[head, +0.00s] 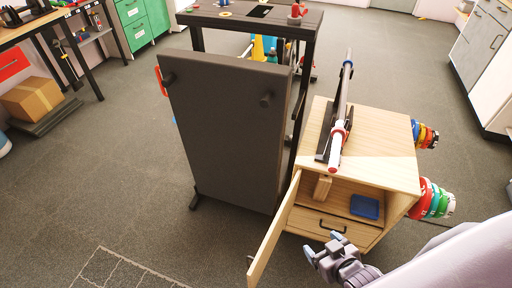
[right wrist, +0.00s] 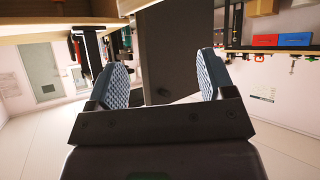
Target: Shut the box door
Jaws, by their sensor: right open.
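The wooden box (head: 392,168) stands right of centre in the head view, with weight plates on pegs at its right side. Its door (head: 274,232) is hinged at the left front edge and stands wide open, swung out toward the camera. Inside are a blue tray (head: 364,206) and a small wooden block; a drawer front with a dark handle (head: 331,231) is below. My right gripper (head: 323,246) is in front of the box, right of the door and apart from it. In the right wrist view its fingers (right wrist: 163,82) are spread with nothing between them. My left gripper is not in view.
A dark upright panel (head: 225,130) and a dark table (head: 250,14) stand just left of the box. A barbell (head: 342,110) rests on a stand on the box top. A cardboard box (head: 32,99) is far left. The floor left of the door is mostly clear.

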